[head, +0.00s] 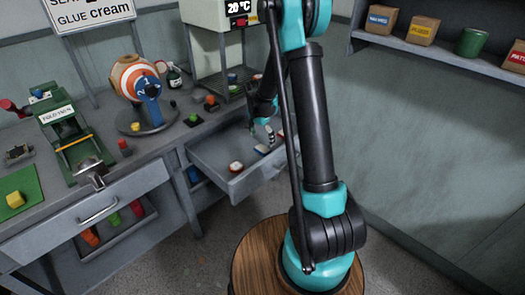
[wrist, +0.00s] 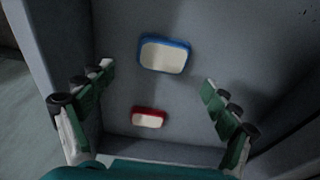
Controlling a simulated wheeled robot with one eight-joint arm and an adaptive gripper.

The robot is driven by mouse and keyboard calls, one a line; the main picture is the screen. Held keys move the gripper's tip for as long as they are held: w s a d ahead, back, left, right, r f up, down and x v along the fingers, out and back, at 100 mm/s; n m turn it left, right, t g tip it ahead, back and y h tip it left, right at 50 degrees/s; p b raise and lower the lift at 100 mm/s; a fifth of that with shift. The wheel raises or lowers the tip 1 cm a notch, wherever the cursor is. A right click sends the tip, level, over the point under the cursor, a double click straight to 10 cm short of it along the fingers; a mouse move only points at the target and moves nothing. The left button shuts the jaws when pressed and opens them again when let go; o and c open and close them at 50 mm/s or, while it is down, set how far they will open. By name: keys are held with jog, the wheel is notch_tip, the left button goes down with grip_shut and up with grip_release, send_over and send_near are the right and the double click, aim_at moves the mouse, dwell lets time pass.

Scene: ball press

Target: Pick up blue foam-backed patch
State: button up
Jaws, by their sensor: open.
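The blue foam-backed patch (wrist: 164,56) lies on the drawer floor in the wrist view. It has a pale cream face and a blue rim. My gripper (wrist: 156,78) is open and empty above the drawer, one finger to each side. The blue patch sits toward the top of the picture, just beyond the fingertips, and is apart from both fingers. In the head view my gripper (head: 262,131) hangs over the open drawer, and the blue patch (head: 262,149) shows small below it.
A red-rimmed patch (wrist: 149,118) lies near the blue one, between the fingers in the picture. The drawer (head: 214,172) is pulled out, and its walls rise around the patches. A bench (head: 180,138) with a green press (head: 72,140) stands behind and to the left.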

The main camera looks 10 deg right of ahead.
aim_at(263, 149)
jog(key=shift+w+f, duration=0.15)
jog(key=shift+f, duration=1.25)
jog(key=shift+w+f, duration=0.1)
jog(key=shift+f, duration=1.25)
jog(key=c, duration=1)
jog(key=shift+r, duration=0.1)
jog(key=shift+c, duration=0.2)
